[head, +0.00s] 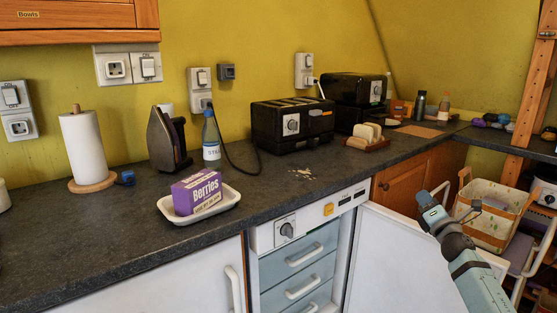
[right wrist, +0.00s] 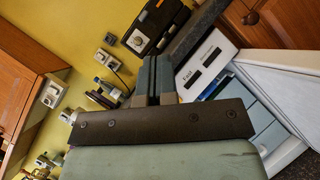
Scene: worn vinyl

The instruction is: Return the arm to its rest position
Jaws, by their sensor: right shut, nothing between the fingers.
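My right arm comes in from the lower right of the head view. Its teal and dark gripper (head: 427,202) is raised in front of the open white fridge door (head: 390,262), pointing up and to the left. In the right wrist view its two fingers (right wrist: 155,78) lie together, shut with nothing between them. The gripper appears clear of the worktop and holds no object. My left gripper is in neither view.
The dark worktop (head: 110,235) bears a purple berries box on a white tray (head: 233,193), an iron (head: 160,140), a blue-labelled bottle (head: 211,140) and toasters (head: 285,122). The open freezer shows blue drawers (head: 300,270). A basket (head: 490,228) stands right of my gripper.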

